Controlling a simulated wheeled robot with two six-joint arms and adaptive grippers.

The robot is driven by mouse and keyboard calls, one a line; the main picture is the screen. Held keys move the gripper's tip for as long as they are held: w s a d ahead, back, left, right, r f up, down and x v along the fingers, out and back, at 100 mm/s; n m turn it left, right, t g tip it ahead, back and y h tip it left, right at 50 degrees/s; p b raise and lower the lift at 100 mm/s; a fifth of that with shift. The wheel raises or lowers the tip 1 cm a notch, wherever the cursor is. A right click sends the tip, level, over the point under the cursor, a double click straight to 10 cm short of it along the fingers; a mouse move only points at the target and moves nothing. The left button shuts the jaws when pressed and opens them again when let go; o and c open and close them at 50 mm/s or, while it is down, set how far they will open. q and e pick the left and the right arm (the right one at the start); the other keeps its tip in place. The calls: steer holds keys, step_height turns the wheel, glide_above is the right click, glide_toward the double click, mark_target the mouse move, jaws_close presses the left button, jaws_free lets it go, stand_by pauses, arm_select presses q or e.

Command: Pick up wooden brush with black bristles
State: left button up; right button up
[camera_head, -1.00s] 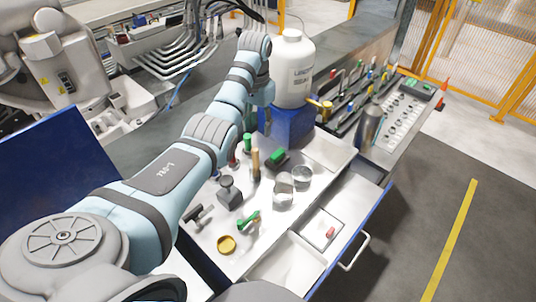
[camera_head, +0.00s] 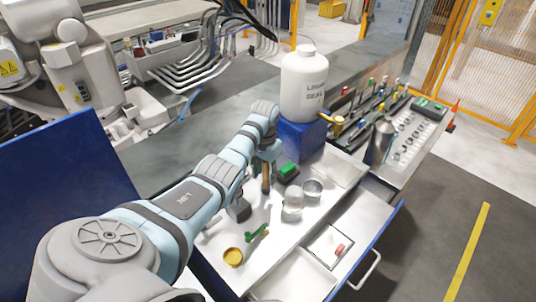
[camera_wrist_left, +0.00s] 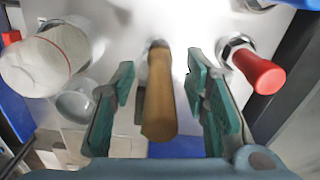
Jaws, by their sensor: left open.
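The wooden brush (camera_wrist_left: 159,100) stands upright, its tan handle pointing toward the left wrist camera. A dark part shows at the handle's far end, but I cannot make out the bristles. In the head view the handle (camera_head: 266,178) shows just below my left gripper (camera_head: 267,152), partly hidden by it. In the left wrist view my left gripper (camera_wrist_left: 161,85) is open, with one green finger on each side of the handle. A gap shows between the handle and each finger.
A red-handled tool (camera_wrist_left: 258,72) stands close to the right finger. Glass jars (camera_head: 292,204), a green-topped block (camera_head: 289,172), a green tool (camera_head: 257,234) and a yellow lid (camera_head: 233,257) lie on the worktop. A white bottle (camera_head: 304,85) stands on a blue box (camera_head: 301,140) behind.

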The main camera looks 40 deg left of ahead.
arm_select(q)
steer(key=shift+w+r, duration=0.1)
steer(key=shift+w, duration=0.05)
jaws_close()
steer(key=shift+r, duration=0.15)
